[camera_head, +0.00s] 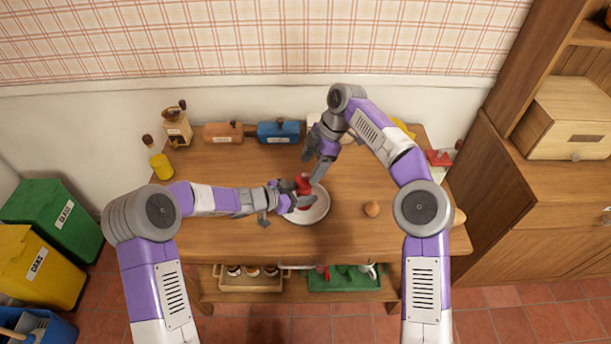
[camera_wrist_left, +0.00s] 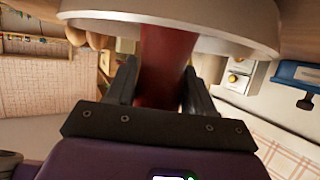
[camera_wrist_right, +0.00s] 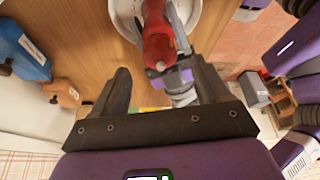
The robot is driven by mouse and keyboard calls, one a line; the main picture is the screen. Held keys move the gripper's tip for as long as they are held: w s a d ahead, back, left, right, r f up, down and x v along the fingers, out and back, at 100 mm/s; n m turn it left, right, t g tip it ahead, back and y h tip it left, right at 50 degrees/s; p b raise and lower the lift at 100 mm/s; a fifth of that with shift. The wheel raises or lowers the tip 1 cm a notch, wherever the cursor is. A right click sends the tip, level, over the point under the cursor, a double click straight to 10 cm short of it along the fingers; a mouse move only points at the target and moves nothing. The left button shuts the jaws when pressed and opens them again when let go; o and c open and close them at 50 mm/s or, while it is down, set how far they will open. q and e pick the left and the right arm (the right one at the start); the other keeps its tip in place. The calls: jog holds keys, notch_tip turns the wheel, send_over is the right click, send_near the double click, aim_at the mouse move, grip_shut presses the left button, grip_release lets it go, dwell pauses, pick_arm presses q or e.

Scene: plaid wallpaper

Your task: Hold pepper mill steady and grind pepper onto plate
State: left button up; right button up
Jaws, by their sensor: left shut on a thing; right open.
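The red pepper mill (camera_head: 303,184) is over the white plate (camera_head: 318,212) on the wooden table. My left gripper (camera_head: 288,192) is shut on the mill. In the left wrist view the mill's red body (camera_wrist_left: 165,60) is between the fingers, and the plate's rim (camera_wrist_left: 232,38) is close beyond. My right gripper (camera_head: 316,178) is beside the mill's top, coming down from the back. In the right wrist view its fingers (camera_wrist_right: 165,88) are open, and the mill (camera_wrist_right: 157,38) with its small pale tip shows ahead.
A wooden grinder (camera_head: 177,128), a yellow bottle (camera_head: 161,166), an orange-brown box (camera_head: 222,132) and a blue box (camera_head: 278,131) stand along the back left. The table's left front is mostly clear.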

aim_at(306, 176)
jog(key=x, duration=0.5)
jog(key=c, duration=1)
jog(key=shift+c, duration=0.2)
jog(key=shift+m, duration=0.4)
